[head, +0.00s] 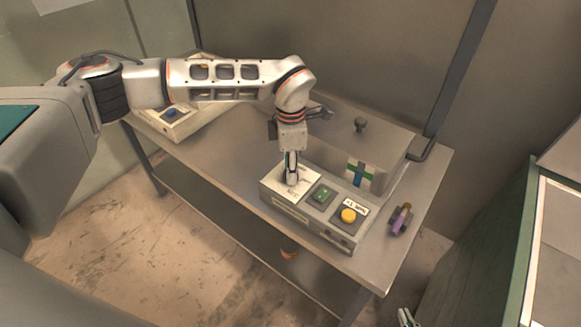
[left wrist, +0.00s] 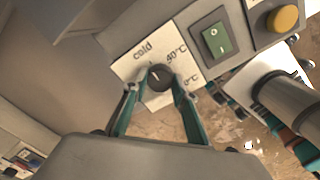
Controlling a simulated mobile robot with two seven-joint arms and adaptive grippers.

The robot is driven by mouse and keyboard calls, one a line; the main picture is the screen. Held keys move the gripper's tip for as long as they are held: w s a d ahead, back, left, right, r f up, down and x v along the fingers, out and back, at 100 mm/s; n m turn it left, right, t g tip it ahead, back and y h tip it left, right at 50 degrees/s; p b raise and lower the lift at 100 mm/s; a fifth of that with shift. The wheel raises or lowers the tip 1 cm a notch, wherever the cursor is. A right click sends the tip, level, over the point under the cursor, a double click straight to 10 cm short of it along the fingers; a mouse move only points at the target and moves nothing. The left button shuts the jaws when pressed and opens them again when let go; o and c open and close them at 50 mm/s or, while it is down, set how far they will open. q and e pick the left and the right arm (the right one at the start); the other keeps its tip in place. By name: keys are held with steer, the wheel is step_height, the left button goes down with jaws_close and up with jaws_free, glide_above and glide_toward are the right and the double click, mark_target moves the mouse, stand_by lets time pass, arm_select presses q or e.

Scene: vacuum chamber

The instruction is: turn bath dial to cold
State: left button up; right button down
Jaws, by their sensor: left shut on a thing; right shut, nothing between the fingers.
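The bath dial (left wrist: 158,92) is a dark round knob on a white plate, with "cold", "40°C" and "0°C" printed around it in the left wrist view. A light mark shows on its face, but I cannot tell exactly which label it faces. My left gripper (head: 291,181) points down at the left end of the control box (head: 305,222) and hides the dial in the head view. Its two fingers (left wrist: 156,84) are closed on the dial from both sides. My right gripper (head: 406,318) shows only partly at the bottom edge of the head view, shut and empty, away from the box.
Beside the dial are a green switch (head: 322,195) and a yellow button (head: 348,215). A tank with a knobbed lid (head: 352,125) stands behind the box. A purple object (head: 402,220) lies to the right on the table (head: 213,147). Another device (head: 172,122) is at the back left.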

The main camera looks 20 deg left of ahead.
stand_by(0.5)
arm_select(q)
steer(key=o, duration=1.1)
steer(key=shift+r, duration=0.1)
step_height(320, 180, up, 12)
steer(key=shift+f, duration=0.1)
